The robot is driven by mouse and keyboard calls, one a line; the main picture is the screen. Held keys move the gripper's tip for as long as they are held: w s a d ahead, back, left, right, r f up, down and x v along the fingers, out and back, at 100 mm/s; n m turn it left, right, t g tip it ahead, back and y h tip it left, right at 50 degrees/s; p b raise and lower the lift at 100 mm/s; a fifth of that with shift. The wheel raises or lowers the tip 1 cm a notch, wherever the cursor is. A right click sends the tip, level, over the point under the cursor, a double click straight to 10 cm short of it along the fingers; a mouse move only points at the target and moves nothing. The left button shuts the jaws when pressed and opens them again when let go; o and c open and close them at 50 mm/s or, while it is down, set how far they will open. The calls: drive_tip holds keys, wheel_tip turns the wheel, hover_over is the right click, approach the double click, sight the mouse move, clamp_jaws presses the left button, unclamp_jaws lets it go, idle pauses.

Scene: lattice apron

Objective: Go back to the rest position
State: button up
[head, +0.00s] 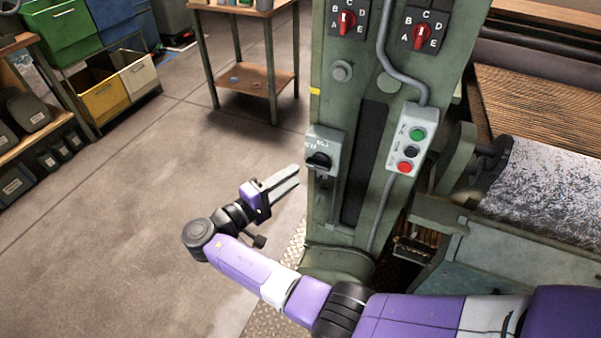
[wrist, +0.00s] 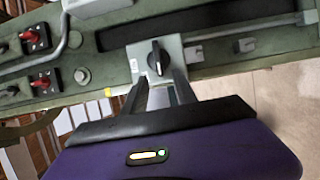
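My gripper (head: 294,176) is at the end of my purple arm, left of the green machine column (head: 345,215). Its two grey fingers are apart with nothing held between them. In the head view the tips lie just left of and below a grey switch box with a black rotary knob (head: 319,160). In the wrist view my gripper (wrist: 160,80) points toward this knob (wrist: 157,58), which shows beyond and between the fingertips. A gap to the box shows in the head view.
The column carries red selector knobs (head: 346,20) and a button box (head: 410,140) with green, black and red buttons. A wooden table (head: 245,75) stands behind, and shelves with bins (head: 100,100) at the left. Open concrete floor (head: 110,220) lies left of my arm.

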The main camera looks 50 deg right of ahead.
drive_tip(key=shift+a, duration=0.55)
